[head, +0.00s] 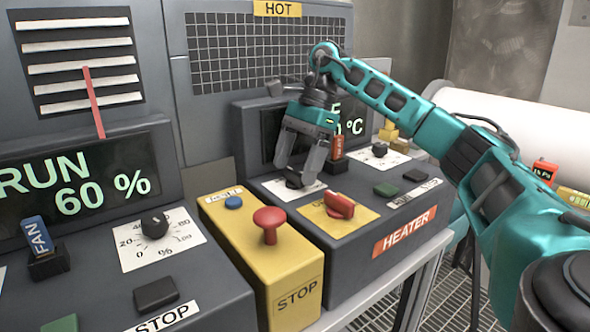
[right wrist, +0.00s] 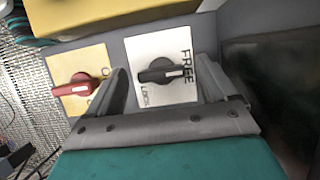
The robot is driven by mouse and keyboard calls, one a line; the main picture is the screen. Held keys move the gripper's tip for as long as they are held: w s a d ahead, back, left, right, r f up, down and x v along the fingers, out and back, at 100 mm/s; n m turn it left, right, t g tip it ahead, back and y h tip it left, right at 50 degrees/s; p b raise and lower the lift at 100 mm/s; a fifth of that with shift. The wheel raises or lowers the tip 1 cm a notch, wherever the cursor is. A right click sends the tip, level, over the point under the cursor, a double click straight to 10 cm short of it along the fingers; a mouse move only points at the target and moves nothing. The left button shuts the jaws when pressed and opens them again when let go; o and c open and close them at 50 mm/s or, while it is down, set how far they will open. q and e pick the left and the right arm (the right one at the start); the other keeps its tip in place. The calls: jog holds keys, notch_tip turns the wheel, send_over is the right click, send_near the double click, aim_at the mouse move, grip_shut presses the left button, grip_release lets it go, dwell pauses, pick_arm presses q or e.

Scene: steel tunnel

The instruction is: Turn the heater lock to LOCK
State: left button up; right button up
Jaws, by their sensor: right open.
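The heater lock is a black knob (right wrist: 160,72) on a white plate marked FREE and LOCK. Its white mark points towards FREE in the right wrist view. In the head view the knob (head: 294,182) is partly hidden by my right gripper (head: 296,170). In the right wrist view my right gripper (right wrist: 162,78) is open, with one finger on each side of the knob and visible gaps between. The heater box (head: 405,240) carries a red HEATER label. My left gripper is not in view.
A red switch (head: 339,205) on a yellow plate sits close beside the lock. A yellow STOP box (head: 296,297) with a red mushroom button (head: 269,222) stands to the left. An orange-tagged switch (head: 337,150) stands just behind my right fingers.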

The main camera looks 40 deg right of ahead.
jog(key=shift+a+f, duration=0.15)
jog(key=shift+f, duration=0.2)
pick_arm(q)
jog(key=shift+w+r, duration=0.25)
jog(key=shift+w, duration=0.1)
pick_arm(e)
jog(key=shift+c, duration=0.2)
jog(key=c, duration=1)
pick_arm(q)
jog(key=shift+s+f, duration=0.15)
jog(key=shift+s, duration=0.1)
